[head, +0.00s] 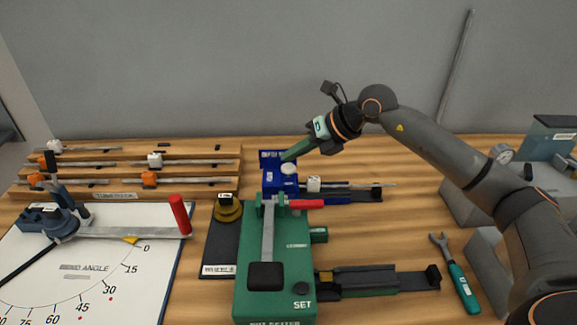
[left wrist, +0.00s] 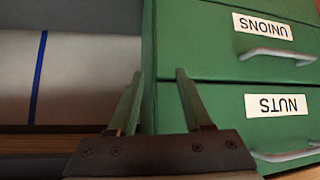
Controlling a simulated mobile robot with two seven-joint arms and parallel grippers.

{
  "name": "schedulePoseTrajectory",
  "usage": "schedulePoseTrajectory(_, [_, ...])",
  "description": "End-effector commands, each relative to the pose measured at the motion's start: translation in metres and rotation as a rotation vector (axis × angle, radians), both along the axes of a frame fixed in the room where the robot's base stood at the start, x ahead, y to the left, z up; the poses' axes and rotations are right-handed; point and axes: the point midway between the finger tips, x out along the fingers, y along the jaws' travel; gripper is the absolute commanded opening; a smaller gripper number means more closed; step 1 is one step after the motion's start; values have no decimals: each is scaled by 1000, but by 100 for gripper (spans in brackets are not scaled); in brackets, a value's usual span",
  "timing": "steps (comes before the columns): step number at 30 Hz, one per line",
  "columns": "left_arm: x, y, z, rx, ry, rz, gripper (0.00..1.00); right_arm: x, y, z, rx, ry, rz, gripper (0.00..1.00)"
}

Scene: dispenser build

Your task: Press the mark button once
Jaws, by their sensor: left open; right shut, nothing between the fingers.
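A blue fixture (head: 270,181) stands behind the green press in the head view, with a pale round button (head: 289,169) on top. This looks like the mark button, but the label on the blue plate behind it is too small to read. My right gripper (head: 285,157) reaches in from the upper right, its green fingers shut and empty. Its tips are just above and behind the button; I cannot tell whether they touch it. My left gripper (left wrist: 157,95) is open and empty in the left wrist view, in front of green drawers.
A green press (head: 250,300) with a lever and red handle stands in front. A bend-angle board (head: 130,290) and wooden rack (head: 215,180) are on the left. A wrench (head: 455,272) lies right. Green drawers (left wrist: 225,95) marked unions and nuts fill the left wrist view's right side.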

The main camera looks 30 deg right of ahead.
Motion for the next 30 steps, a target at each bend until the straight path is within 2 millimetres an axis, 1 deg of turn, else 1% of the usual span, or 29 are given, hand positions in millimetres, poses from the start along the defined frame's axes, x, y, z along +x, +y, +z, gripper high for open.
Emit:
schedulePoseTrajectory(17, [0,0,0,0,0,0,50,0,0,0,0,0,0,0])
schedulePoseTrajectory(25, [0,0,-7,0,0,0,50,0,0,-9,0,0,0,0])
schedulePoseTrajectory(30, [0,0,-6,0,1,0,50,0,0,-9,0,0,0,0])
